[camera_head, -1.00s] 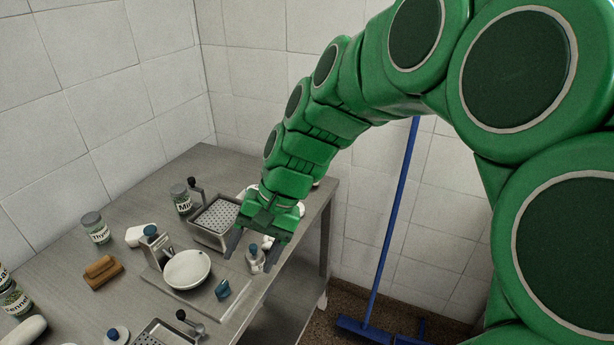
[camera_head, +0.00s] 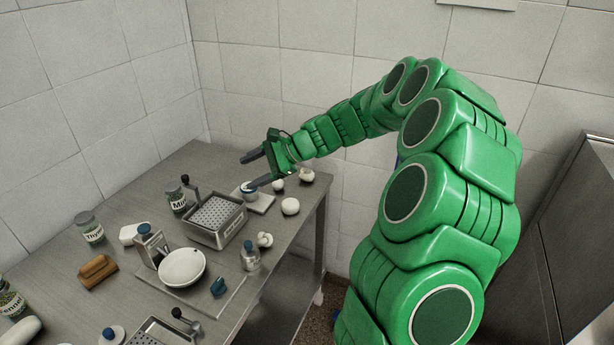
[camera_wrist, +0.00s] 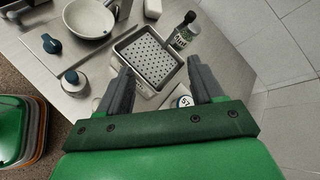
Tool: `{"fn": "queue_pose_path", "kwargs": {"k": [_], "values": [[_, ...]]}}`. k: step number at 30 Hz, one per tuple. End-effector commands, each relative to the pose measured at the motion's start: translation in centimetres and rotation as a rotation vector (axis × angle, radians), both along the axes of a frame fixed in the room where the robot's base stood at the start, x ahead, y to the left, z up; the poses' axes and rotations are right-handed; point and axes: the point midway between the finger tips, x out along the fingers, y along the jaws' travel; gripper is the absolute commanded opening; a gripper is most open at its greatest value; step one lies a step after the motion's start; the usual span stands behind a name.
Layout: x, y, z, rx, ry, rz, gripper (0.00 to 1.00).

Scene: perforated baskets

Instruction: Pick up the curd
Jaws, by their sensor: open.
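I cannot tell for certain which thing is the curd. Several white rounded lumps lie at the table's right end, including a front one (camera_head: 290,206), one by the gripper (camera_head: 277,184) and a back one (camera_head: 306,175). My gripper (camera_head: 255,170) is open and empty, its fingers pointing left above a small white pot (camera_head: 249,188) on a pale board. In the wrist view, the open fingers (camera_wrist: 159,67) reach toward the perforated metal basket (camera_wrist: 147,60), which also shows in the head view (camera_head: 215,215). A white lettered round top (camera_wrist: 185,101) is partly hidden by the gripper.
A white bowl (camera_head: 182,267), a grater (camera_head: 151,246) and a metal shaker (camera_head: 250,256) stand in front of the basket. The tiled wall is close behind.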

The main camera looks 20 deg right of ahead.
Motion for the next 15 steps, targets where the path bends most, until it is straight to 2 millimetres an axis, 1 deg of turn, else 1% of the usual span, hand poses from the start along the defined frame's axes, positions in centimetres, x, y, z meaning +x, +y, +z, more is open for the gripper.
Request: {"fn": "queue_pose_path", "kwargs": {"k": [1, 3, 5, 8, 9, 14, 15], "values": [[1.3, -1.3, -0.7, 0.025, 0.015, -0.045, 0.66], [3.0, -3.0, -1.6, 0.059, 0.036, -0.108, 0.66], [4.3, -4.6, -2.6, 0.090, 0.058, -0.162, 0.66], [6.4, -7.4, -4.2, 0.136, 0.087, -0.255, 0.66], [7.2, -8.7, -4.9, 0.154, 0.100, -0.294, 0.66], [9.7, -14.0, -8.1, 0.225, 0.151, -0.447, 0.66], [10.2, -15.4, -9.1, 0.242, 0.165, -0.484, 0.66]]}}
